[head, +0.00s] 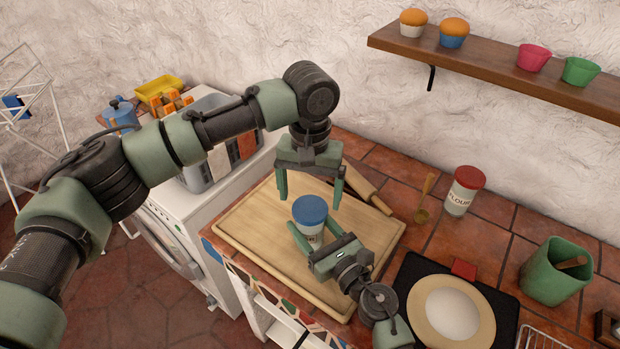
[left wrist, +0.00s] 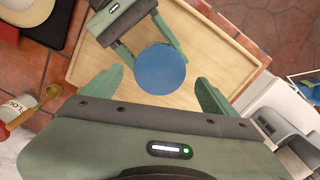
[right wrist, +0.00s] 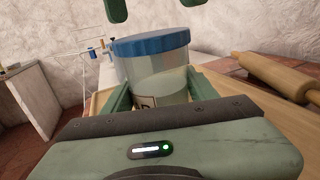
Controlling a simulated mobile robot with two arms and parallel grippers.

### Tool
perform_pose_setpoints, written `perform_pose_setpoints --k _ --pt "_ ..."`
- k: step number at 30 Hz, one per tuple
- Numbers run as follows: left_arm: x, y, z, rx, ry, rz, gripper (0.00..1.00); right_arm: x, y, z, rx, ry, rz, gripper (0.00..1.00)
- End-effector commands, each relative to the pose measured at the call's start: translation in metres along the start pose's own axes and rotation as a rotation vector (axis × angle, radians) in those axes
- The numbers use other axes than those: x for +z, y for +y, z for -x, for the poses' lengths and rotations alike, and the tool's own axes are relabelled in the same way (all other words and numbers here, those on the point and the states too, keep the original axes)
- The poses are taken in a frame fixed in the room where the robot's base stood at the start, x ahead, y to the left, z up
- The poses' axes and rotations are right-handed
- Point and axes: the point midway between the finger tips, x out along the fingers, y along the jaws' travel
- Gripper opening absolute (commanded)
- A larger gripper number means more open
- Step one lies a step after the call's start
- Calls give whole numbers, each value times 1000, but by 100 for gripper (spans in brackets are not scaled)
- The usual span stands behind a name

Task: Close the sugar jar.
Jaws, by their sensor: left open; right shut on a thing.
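The sugar jar (head: 312,237) is a clear jar with a partly hidden label, standing on the wooden board (head: 250,235). Its blue lid (head: 310,209) rests on top of the jar; I cannot tell whether it is fully tightened. My right gripper (head: 308,238) is shut on the jar's body from the front, below the lid; the right wrist view shows its fingers on both sides of the jar (right wrist: 158,80). My left gripper (head: 310,193) is open and points down above the lid, apart from it. The lid is between its fingers in the left wrist view (left wrist: 160,72).
A rolling pin (head: 367,190) lies at the board's back edge. A shelf (head: 490,65) with cups hangs above.

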Motion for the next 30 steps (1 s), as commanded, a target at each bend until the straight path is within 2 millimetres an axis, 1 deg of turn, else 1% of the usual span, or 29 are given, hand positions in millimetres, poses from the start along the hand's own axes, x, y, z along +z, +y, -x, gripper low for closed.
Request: perform_pose_setpoints --k 1,3,6,10,17,20,21,23,24,25,27,29,30 --pt "0 0 -8 0 -1 1 88 -1 0 0 0 1 -1 0" --pt "0 0 -16 0 -2 1 88 -1 0 0 0 1 -1 0" --pt "0 0 -24 1 -1 1 88 -1 0 0 0 1 -1 0" --pt "0 0 -28 1 0 0 88 -1 0 0 0 1 -1 0" --pt "0 0 -28 1 0 0 88 -1 0 0 0 1 -1 0" --pt "0 0 -28 1 0 0 63 -1 0 0 0 1 -1 0" --pt "0 0 -28 1 0 0 52 -1 0 0 0 1 -1 0" --pt "0 0 -28 1 0 0 35 -1 0 0 0 1 -1 0" --pt "0 0 -28 1 0 0 24 -1 0 0 0 1 -1 0" --pt "0 0 -28 1 0 0 22 -1 0 0 0 1 -1 0" --pt "0 0 -28 1 0 -14 22 -1 0 0 0 1 -1 0" --pt "0 0 -28 1 -1 -61 22 -1 0 0 0 1 -1 0" --pt "0 0 -28 1 -1 -113 22 -1 0 0 0 1 -1 0"
